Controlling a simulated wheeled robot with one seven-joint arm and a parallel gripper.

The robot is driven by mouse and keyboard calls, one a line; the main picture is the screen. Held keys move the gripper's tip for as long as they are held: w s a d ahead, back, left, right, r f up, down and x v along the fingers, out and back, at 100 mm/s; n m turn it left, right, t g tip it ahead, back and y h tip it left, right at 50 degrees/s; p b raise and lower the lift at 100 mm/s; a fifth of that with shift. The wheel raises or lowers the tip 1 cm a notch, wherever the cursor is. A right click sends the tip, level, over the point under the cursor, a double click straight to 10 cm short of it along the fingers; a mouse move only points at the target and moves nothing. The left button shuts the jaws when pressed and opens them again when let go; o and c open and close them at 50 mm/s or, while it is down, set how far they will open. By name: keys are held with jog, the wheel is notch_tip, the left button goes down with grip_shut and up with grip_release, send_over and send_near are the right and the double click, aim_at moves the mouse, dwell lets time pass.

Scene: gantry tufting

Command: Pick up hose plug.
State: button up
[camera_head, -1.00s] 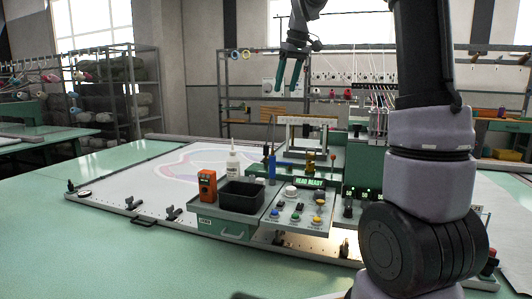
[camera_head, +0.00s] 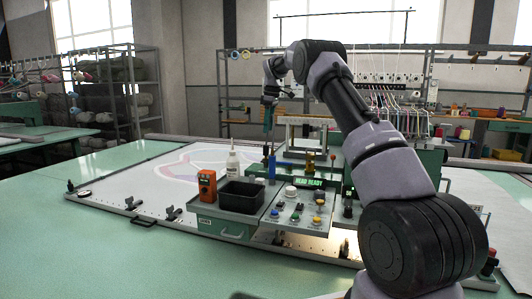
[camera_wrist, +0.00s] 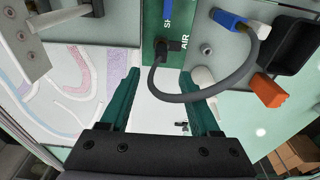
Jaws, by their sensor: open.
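In the wrist view a grey hose (camera_wrist: 195,98) loops between a black elbow fitting (camera_wrist: 172,46) by the AIR label on a green panel and a blue connector (camera_wrist: 228,20). I cannot tell for certain which end is the hose plug. My gripper (camera_wrist: 160,75) is open, its green fingers spread below the black fitting in the picture, with nothing held between them. In the head view my gripper (camera_head: 267,120) hangs above the back of the console, behind the blue cylinder (camera_head: 272,167). The fitting is not clear there.
A white bottle (camera_head: 233,162), an orange device (camera_head: 207,186) and a black bin (camera_head: 242,195) stand near the gripper. A control panel (camera_head: 300,212) and a raised metal frame (camera_head: 308,122) are close by. The green table (camera_head: 110,255) is clear in front.

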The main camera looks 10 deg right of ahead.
aim_at(266, 147)
jog(key=f, duration=0.9)
jog(key=shift+w+a+f, duration=0.2)
jog(key=shift+a+f, duration=0.15)
jog(key=shift+a, duration=0.05)
grip_shut()
